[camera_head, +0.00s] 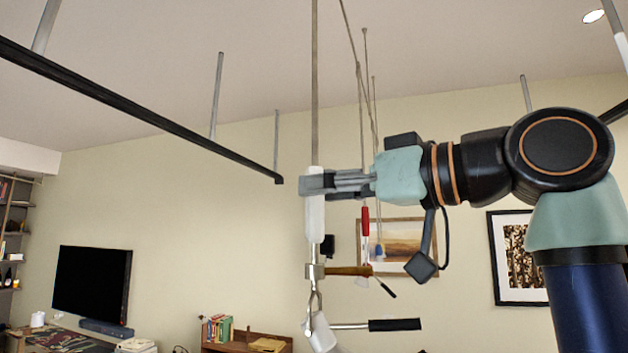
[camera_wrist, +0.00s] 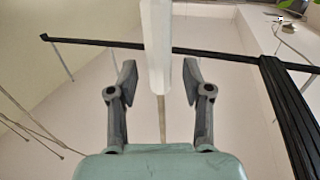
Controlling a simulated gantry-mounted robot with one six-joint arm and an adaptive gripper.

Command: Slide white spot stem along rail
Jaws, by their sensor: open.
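The white spot stem hangs upright, a thin grey rod with a white sleeve (camera_head: 315,222) at its lower part. A metal clamp (camera_head: 314,271) and a tilted white spot head (camera_head: 321,334) are below it. My gripper (camera_head: 316,184) comes from the right at the top of the white sleeve. In the wrist view the white sleeve (camera_wrist: 157,45) stands between my two open fingers (camera_wrist: 159,82), with gaps on both sides. The stem's top end is out of view in the head view.
Behind hang several thin rods, one with a red sleeve (camera_head: 365,221) and one with a blue tip (camera_head: 380,250). A wooden handle (camera_head: 348,271) and a black handle (camera_head: 394,325) jut right near the stem's bottom. A black rail (camera_head: 140,107) crosses upper left.

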